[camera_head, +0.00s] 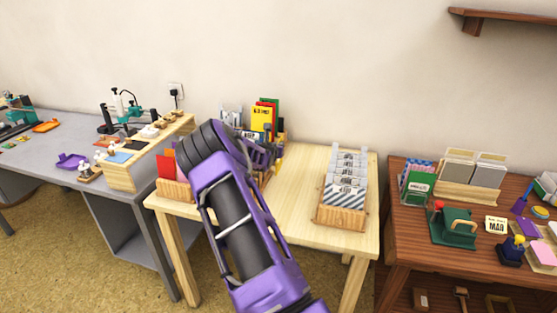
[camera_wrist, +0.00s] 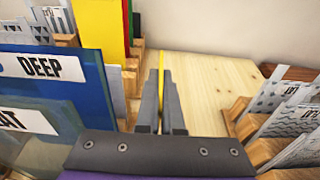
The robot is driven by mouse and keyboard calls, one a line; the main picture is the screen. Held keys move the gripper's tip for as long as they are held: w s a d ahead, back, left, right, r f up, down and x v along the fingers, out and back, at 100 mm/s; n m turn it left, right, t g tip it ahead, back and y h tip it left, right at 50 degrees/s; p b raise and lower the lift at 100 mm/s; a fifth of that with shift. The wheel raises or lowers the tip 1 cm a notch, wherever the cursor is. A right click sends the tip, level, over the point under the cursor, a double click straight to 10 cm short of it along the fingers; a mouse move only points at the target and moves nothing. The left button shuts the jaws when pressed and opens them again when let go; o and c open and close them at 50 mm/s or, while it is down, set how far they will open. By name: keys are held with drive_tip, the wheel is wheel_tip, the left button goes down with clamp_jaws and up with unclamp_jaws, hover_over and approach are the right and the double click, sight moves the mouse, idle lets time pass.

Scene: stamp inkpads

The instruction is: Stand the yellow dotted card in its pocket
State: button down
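In the wrist view, my gripper (camera_wrist: 162,80) is shut on a thin yellow card (camera_wrist: 161,70), seen edge-on and upright between the two grey fingers. Its faces are turned from the camera, so I cannot see any dots. A wooden rack (camera_head: 326,217) with several grey patterned dividers stands to the right of my gripper. It also shows in the wrist view (camera_wrist: 240,107).
Left of my gripper, a blue card (camera_wrist: 50,75) marked "DEEP" stands close. Behind it are a yellow card (camera_head: 262,118) and red and green ones. A red card (camera_head: 166,164) stands at the table's left. Bare table (camera_head: 295,185) lies between my gripper and the rack.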

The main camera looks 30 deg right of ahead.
drive_tip(key=shift+f, duration=2.25)
drive_tip(key=shift+f+b, duration=0.25)
drive_tip(key=shift+b, duration=0.1)
drive_tip(key=c, duration=1.1)
unclamp_jaws()
drive_tip(key=shift+r, duration=0.1)
drive_tip(key=shift+o, duration=0.2)
drive_tip(key=shift+r, duration=0.1)
